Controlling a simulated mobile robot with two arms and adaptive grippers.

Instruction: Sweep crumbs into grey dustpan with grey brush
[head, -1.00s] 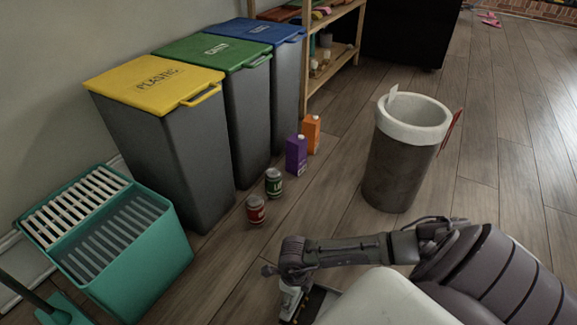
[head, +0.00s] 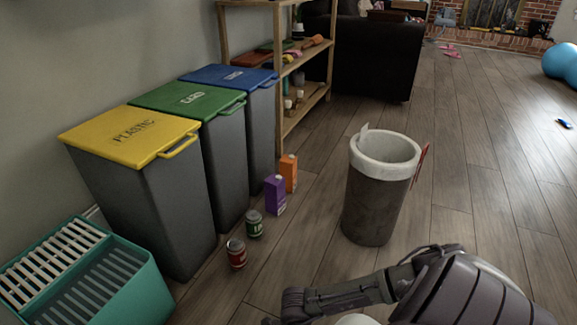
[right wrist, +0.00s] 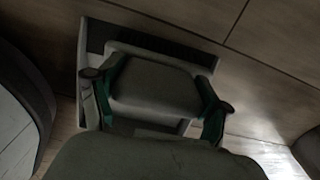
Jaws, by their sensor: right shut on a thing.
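In the right wrist view my right gripper (right wrist: 160,92) is shut on a grey thing (right wrist: 88,40). This thing has a flat, squared outline and a dark strip along its far side. I cannot tell for sure whether it is the dustpan or the brush. Wooden floor lies beyond it. In the head view my right arm comes in from the lower right, and its gripper end is cut off at the bottom edge. My left gripper is not in view. I can make out no crumbs, and no second cleaning tool shows clearly.
Yellow (head: 133,136), green (head: 188,100) and blue-lidded (head: 230,78) bins stand along the wall. A teal crate (head: 130,285), two cans (head: 236,254), two cartons (head: 275,195) and a waste bin (head: 372,205) stand ahead. A wooden shelf (head: 283,85) stands behind.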

